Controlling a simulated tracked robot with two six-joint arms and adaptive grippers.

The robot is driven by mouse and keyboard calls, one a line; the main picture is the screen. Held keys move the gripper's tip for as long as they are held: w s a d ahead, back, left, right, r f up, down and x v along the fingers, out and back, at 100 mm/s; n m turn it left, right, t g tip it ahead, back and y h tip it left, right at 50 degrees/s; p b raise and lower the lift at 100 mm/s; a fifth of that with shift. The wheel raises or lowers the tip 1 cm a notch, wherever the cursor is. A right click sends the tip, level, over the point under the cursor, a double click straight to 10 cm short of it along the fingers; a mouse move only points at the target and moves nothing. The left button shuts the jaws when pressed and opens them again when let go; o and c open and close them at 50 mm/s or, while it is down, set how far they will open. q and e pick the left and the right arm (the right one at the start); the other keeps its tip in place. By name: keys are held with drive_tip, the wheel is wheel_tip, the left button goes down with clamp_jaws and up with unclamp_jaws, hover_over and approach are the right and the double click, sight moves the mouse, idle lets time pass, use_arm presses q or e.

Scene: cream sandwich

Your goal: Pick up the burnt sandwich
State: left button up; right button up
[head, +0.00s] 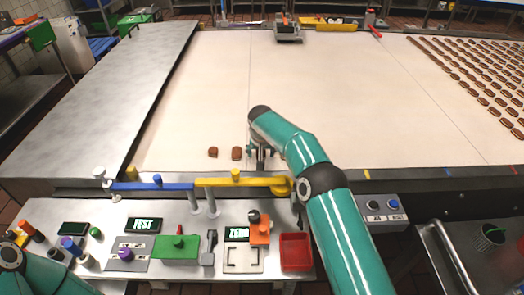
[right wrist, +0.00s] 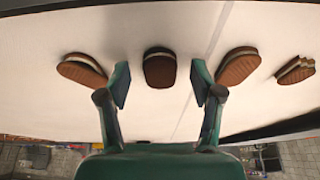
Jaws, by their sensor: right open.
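In the right wrist view, a darker brown sandwich (right wrist: 159,70) with a pale filling lies between the fingers of my right gripper (right wrist: 160,82), untouched. The gripper is open and empty. A lighter sandwich (right wrist: 82,70) lies on one side, another (right wrist: 238,68) on the other, and one with a ragged edge (right wrist: 296,70) farther right. In the head view my right gripper (head: 262,153) is low over the near edge of the pale belt, just right of two sandwiches, the ragged one (head: 213,152) and a whole one (head: 236,153). The darker one is hidden there. My left gripper is out of view.
The pale belt (head: 200,95) is mostly clear in the middle, with rows of sandwiches (head: 480,75) at far right. A blue lever (head: 150,187) and a yellow lever (head: 235,182) cross the near edge. A red tray (head: 295,252) sits on the front bench.

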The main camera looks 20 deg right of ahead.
drive_tip(key=shift+f, duration=0.1)
drive_tip(key=shift+c, duration=0.2)
drive_tip(key=c, duration=0.8)
drive_tip(key=shift+c, duration=0.3)
